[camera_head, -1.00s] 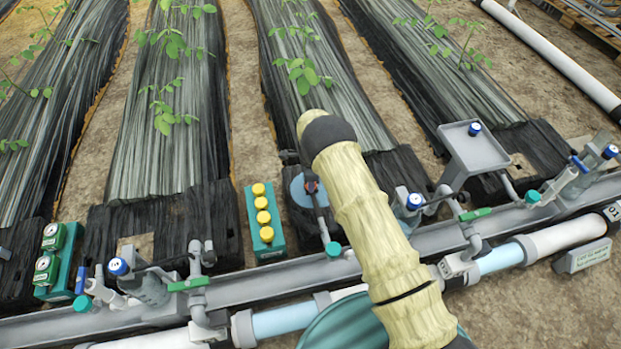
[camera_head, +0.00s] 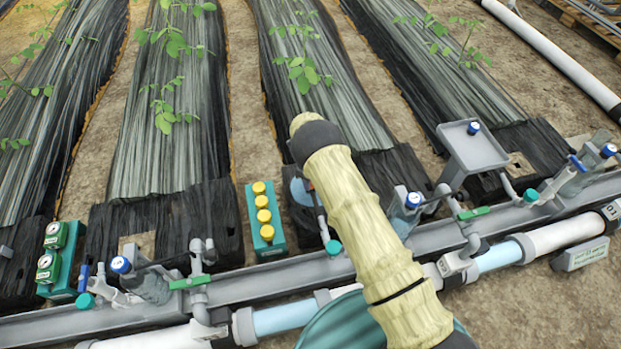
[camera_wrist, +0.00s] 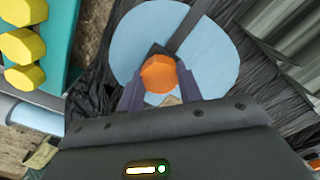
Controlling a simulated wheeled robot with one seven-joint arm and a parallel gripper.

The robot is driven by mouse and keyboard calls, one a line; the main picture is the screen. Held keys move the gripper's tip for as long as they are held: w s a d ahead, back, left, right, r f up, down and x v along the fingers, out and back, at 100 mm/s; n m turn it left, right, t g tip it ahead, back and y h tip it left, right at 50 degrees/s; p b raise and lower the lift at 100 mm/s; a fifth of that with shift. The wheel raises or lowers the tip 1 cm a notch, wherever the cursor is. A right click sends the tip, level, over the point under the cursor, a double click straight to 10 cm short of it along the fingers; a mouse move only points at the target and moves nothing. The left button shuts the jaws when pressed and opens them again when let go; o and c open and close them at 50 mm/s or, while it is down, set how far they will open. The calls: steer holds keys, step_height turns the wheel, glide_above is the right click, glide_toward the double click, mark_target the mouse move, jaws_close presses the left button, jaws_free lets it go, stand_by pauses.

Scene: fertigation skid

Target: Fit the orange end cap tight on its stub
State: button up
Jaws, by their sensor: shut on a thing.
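The orange end cap (camera_wrist: 158,74) shows in the wrist view, its faceted face towards the camera. My gripper (camera_wrist: 160,84) is shut on it, a dark finger on either side. A dark grey bar (camera_wrist: 190,30) runs from behind the cap to the upper right, over a pale blue round surface (camera_wrist: 215,65). Any stub at the cap is hidden behind it, so I cannot tell whether they touch. In the head view my forearm covers my gripper and the cap.
A teal block with several yellow caps (camera_head: 263,201) stands just left of the blue surface, and also shows in the wrist view (camera_wrist: 20,45). A grey channel (camera_head: 270,283) and pipes run across the front. A grey tray (camera_head: 473,146) stands to the right. Black-covered beds lie behind.

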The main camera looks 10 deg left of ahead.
steer(key=shift+s+d+f, duration=0.1)
steer(key=shift+s+f, duration=0.05)
steer(key=shift+m, duration=1.3)
steer(key=o, duration=1.1)
steer(key=shift+r+p, duration=0.45)
steer(key=shift+r, duration=0.05)
steer(key=shift+r+p, duration=3.1)
steer(key=shift+r, duration=1)
